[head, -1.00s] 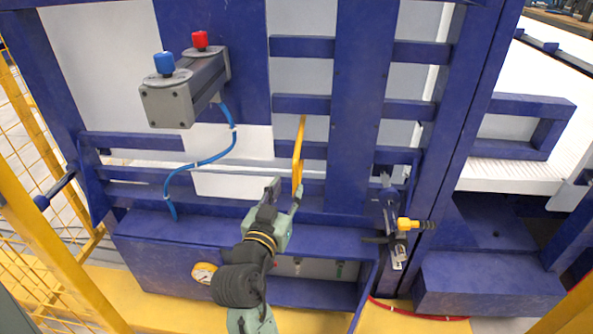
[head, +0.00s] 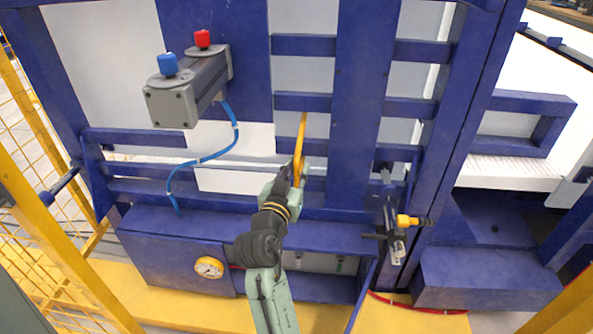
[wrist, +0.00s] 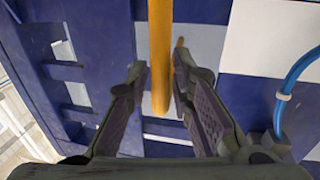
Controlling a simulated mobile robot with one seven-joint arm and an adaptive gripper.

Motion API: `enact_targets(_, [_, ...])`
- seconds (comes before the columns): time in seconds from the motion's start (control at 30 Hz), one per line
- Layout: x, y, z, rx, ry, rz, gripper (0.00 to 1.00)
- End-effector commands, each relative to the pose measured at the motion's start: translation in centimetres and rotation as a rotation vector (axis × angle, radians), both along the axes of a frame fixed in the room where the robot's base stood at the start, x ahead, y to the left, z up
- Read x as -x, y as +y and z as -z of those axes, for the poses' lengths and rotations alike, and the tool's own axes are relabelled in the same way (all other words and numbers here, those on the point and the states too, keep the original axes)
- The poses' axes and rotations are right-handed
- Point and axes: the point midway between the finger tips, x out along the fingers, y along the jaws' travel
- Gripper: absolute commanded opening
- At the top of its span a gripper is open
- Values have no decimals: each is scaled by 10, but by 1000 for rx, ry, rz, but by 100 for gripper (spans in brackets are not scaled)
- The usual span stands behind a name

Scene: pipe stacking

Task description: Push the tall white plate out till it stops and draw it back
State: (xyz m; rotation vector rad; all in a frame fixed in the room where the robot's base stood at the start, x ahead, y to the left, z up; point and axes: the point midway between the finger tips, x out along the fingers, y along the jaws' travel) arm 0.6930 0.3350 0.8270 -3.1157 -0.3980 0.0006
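Tall white panels stand behind the blue frame (head: 362,120); one shows at the left (head: 105,70), and a pale grey-white strip (head: 300,75) shows at the middle. I cannot tell for sure which is the named plate. A yellow upright bar (head: 301,135), like a handle, stands in front of the middle strip. My gripper (head: 295,172) is at the bar's lower part. In the wrist view, the yellow bar (wrist: 160,50) lies between the two fingers of my gripper (wrist: 160,68), with gaps on both sides. The gripper is open.
A grey cylinder block (head: 185,88) with blue and red knobs and a blue hose (head: 228,140) is left of the bar. A clamp with a yellow knob (head: 404,221) is at right. A blue box with a gauge (head: 208,267) lies below.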

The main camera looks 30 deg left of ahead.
Motion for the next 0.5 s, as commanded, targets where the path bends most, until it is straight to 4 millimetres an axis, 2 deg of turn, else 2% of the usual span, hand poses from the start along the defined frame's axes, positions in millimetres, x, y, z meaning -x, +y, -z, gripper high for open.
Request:
enact_targets(0.27, [0,0,0,0,0,0,0])
enact_targets(0.5, [0,0,0,0,0,0,0])
